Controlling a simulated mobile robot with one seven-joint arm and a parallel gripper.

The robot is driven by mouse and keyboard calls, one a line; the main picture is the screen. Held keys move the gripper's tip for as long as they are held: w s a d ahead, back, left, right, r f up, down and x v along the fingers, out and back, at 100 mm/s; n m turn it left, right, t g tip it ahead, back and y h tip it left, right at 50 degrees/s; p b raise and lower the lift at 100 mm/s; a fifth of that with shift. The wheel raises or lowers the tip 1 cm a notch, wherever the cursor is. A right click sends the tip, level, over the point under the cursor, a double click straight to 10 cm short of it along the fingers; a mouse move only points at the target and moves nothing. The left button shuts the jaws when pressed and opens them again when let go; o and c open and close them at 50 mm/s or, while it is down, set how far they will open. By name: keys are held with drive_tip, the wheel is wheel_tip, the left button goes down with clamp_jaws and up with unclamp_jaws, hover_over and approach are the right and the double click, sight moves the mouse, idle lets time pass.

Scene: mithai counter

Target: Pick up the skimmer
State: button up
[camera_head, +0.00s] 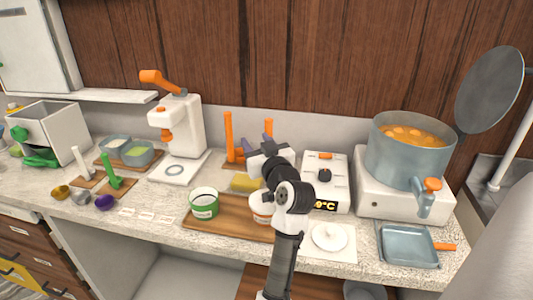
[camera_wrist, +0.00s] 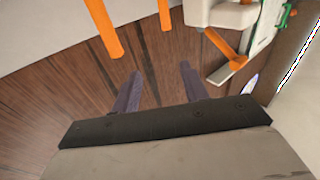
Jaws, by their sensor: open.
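My gripper (camera_head: 258,138) is over the middle of the counter, near two upright orange posts (camera_head: 229,136). Its two grey-purple fingers stand apart and show nothing between them; the wrist view shows the same empty gap at the gripper (camera_wrist: 158,85). I cannot pick out the skimmer with certainty. An orange handle (camera_head: 445,246) sticks out at the right of a blue-grey square tray (camera_head: 408,246), at the front right; whether it belongs to a skimmer is unclear. The wrist view shows the orange posts (camera_wrist: 102,28) ahead of the fingers and wood panelling.
A pot (camera_head: 403,163) of orange contents stands on a white burner, with a large grey disc (camera_head: 490,90) beside it. A wooden board (camera_head: 226,224) holds a green-banded cup (camera_head: 204,204) and a white cup partly behind my arm. A white press (camera_head: 181,126) stands left of the posts.

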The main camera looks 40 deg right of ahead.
drive_tip(key=m+g, duration=0.1)
approach(270, 128)
drive_tip(key=shift+h, duration=0.3)
drive_tip(key=x, duration=0.5)
drive_tip(key=shift+w+a+f+p, duration=0.1)
drive_tip(key=shift+a+p, duration=0.15)
drive_tip(key=shift+p, duration=0.15)
drive_tip(key=shift+p+x, duration=0.35)
drive_tip(key=shift+x, duration=2.75)
drive_tip(key=shift+d, duration=0.1)
clamp_jaws()
